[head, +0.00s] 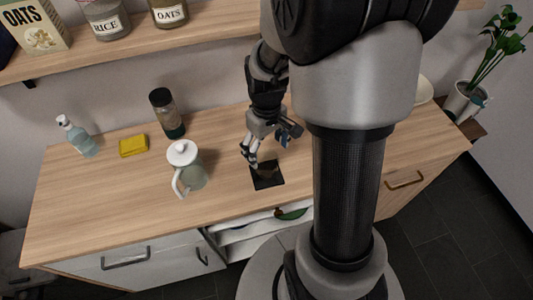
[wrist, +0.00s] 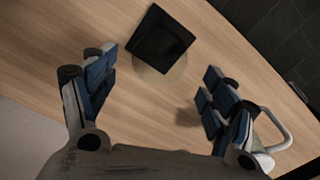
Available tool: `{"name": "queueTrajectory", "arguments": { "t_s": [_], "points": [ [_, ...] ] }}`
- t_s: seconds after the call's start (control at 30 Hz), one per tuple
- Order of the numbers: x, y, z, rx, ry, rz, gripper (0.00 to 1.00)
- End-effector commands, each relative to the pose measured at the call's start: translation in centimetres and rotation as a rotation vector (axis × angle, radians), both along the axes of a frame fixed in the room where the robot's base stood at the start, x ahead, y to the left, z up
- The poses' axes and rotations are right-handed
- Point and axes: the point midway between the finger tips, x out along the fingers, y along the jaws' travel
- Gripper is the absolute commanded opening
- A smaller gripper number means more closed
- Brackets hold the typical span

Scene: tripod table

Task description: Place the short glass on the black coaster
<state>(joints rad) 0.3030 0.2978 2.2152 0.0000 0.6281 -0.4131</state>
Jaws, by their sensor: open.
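The black coaster (head: 267,183) lies flat near the front edge of the wooden counter. It shows as a dark square in the wrist view (wrist: 163,32). The short glass (head: 266,169) appears as a faint see-through shape standing on the coaster. In the wrist view the glass (wrist: 160,62) shows only as a pale rounded outline over the coaster's near edge. My gripper (head: 268,145) is above and behind the coaster, fingers spread. In the wrist view my gripper (wrist: 160,80) is open and empty, apart from the glass, with coaster and glass beyond the fingertips.
A white-lidded jug (head: 188,168) stands left of the coaster; its handle (wrist: 278,130) shows at the right of the wrist view. A dark jar (head: 166,112), yellow sponge (head: 133,146) and soap bottle (head: 78,137) stand farther left. A shelf (head: 150,48) hangs above.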

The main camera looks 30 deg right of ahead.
Motion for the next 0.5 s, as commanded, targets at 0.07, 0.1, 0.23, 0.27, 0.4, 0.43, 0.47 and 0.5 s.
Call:
{"name": "queueTrajectory", "arguments": {
  "t_s": [0.07,0.1,0.23,0.27,0.4,0.43,0.47,0.5],
  "points": [
    [0.1,0.0,1.3,-0.001,-0.002,0.0,0.78],
    [0.1,0.0,1.6,-0.001,-0.002,0.0,0.78],
    [0.0,0.2,2.8,-0.003,-0.008,-0.001,0.78],
    [-0.1,0.4,3.3,-0.004,-0.016,-0.002,0.78],
    [-1.1,2.3,7.2,-0.02,-0.078,-0.013,0.78],
    [-1.5,2.9,8.4,-0.022,-0.098,-0.018,0.78],
    [-2.1,3.5,9.5,-0.024,-0.116,-0.022,0.78],
    [-2.8,4.4,11.0,-0.027,-0.145,-0.029,0.78]
  ]
}}
